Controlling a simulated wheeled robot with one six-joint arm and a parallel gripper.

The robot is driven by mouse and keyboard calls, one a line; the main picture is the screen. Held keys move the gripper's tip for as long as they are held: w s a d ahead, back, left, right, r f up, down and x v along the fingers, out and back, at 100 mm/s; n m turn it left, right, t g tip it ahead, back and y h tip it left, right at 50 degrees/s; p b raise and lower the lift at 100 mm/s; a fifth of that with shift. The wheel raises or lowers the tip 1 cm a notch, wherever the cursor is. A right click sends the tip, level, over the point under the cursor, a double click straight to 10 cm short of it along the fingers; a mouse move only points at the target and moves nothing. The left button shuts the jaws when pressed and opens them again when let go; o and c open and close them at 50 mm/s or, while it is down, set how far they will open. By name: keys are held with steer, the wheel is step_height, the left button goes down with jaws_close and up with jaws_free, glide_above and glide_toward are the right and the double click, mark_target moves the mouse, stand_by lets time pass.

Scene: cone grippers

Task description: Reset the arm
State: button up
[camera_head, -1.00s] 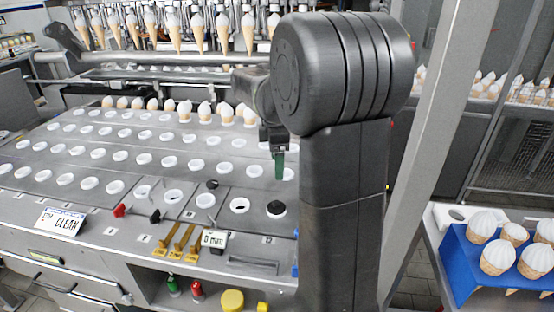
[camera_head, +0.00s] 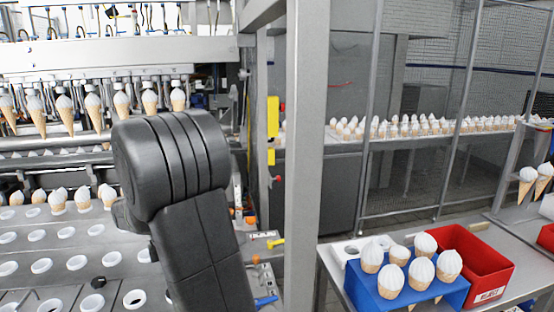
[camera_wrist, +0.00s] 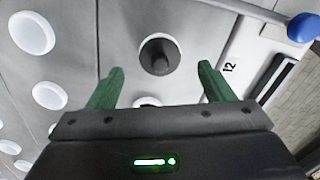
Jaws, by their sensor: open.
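My gripper (camera_wrist: 160,88) shows in the wrist view with its two green fingers spread apart and nothing between them. It is above the grey metal plate (camera_wrist: 120,25), close to a round hole with a dark knob (camera_wrist: 159,55) in it. The knob lies just ahead of the fingertips. In the head view my arm's dark links fill the left middle, and the gripper itself is hidden behind them.
White-rimmed holes (camera_head: 41,266) cover the plate. Ice-cream cones (camera_head: 150,101) hang in a row above it. A steel post (camera_head: 305,150) stands right of my arm. Beyond it are a blue cone holder (camera_head: 372,290) and a red bin (camera_head: 487,267). A blue-ended lever (camera_wrist: 302,27) is near my gripper.

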step_height(320, 180, down, 4)
steer(key=shift+r, duration=0.25)
step_height(320, 180, up, 2)
steer(key=shift+r+p, duration=0.2)
steer(key=shift+p, duration=0.7)
steer(key=shift+r, duration=0.5)
steer(key=shift+f, duration=0.15)
